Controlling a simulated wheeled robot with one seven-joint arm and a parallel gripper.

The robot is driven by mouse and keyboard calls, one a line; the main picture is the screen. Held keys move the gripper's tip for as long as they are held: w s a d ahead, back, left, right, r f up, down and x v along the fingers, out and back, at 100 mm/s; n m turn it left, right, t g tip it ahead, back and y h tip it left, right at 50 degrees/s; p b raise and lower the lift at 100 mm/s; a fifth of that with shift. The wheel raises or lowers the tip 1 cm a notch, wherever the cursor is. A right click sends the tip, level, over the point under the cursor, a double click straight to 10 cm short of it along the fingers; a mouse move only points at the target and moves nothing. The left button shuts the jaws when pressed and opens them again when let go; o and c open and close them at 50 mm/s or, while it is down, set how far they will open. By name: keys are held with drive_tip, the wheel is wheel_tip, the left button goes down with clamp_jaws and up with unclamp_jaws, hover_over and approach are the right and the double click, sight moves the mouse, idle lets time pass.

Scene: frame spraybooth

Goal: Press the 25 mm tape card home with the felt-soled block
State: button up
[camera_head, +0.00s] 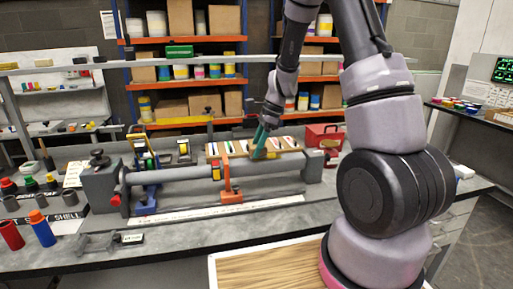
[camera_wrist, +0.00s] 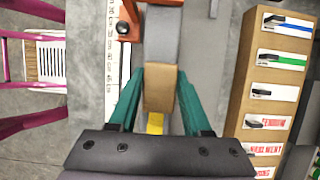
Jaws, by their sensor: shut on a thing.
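My gripper (camera_head: 259,152) has teal fingers and reaches down over the right half of a long grey tube (camera_head: 180,174). In the wrist view my gripper (camera_wrist: 159,82) is shut on a tan block (camera_wrist: 160,96), one finger along each side. The block is over the tube, which also runs away beyond it in the wrist view (camera_wrist: 164,35). Its sole is hidden, and I cannot tell whether it touches the tube. A yellow patch (camera_wrist: 155,122) shows at the block's near end. I cannot tell which piece is the 25 mm tape card.
A wooden rack (camera_wrist: 235,105) of labelled white cards stands beside the tube, close to my gripper. An orange clamp (camera_head: 232,193) holds the tube left of my gripper. A white ruler strip (camera_head: 215,209) lies in front. A red box (camera_head: 322,135) stands behind at right.

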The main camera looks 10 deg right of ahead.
sight(266, 148)
drive_tip(key=shift+f, duration=0.55)
idle(0.4)
drive_tip(key=shift+d+r, duration=0.1)
drive_tip(key=shift+d, duration=3.4)
drive_tip(key=shift+a, duration=1.8)
drive_tip(key=shift+a+f, duration=0.2)
drive_tip(key=shift+a, duration=1.5)
drive_tip(key=shift+d+r, duration=0.1)
drive_tip(key=shift+d, duration=1.75)
drive_tip(key=shift+d, duration=1.55)
drive_tip(key=shift+d+f, duration=0.15)
drive_tip(key=shift+f, duration=0.05)
clamp_jaws()
